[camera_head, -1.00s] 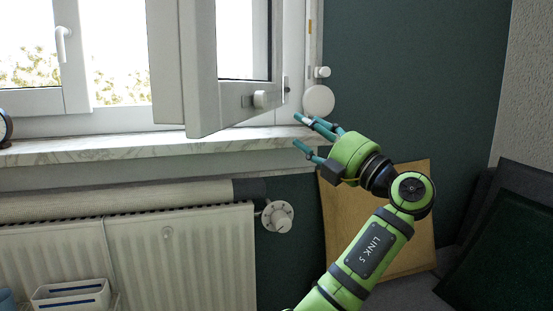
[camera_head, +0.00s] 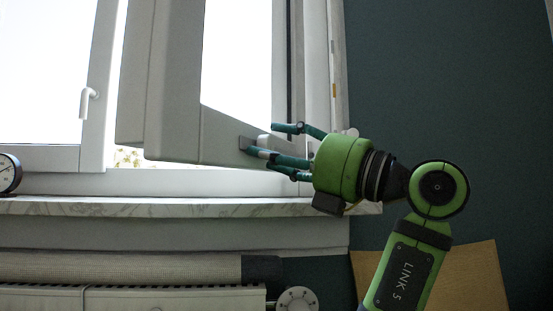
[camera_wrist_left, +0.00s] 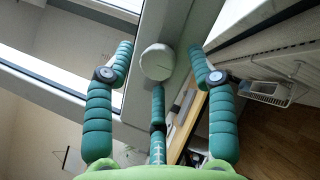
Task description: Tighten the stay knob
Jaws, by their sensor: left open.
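The white round stay knob (camera_head: 265,141) sits on the lower rail of the open window sash (camera_head: 185,138), partly hidden by green fingers in the head view. In the left wrist view, the knob (camera_wrist_left: 157,62) shows as a pale disc with a faint line, between and just beyond the fingertips. My left gripper (camera_head: 268,141) is open, its teal fingers spread around the knob. In the wrist view the left gripper (camera_wrist_left: 163,62) has a finger on each side, apart from the knob, and a third below it; I cannot tell whether that one touches. My right gripper is not in view.
A marble sill (camera_head: 150,207) runs under the window, with a radiator (camera_head: 130,299) and its valve dial (camera_head: 297,299) below. A round gauge (camera_head: 8,173) stands at the far left.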

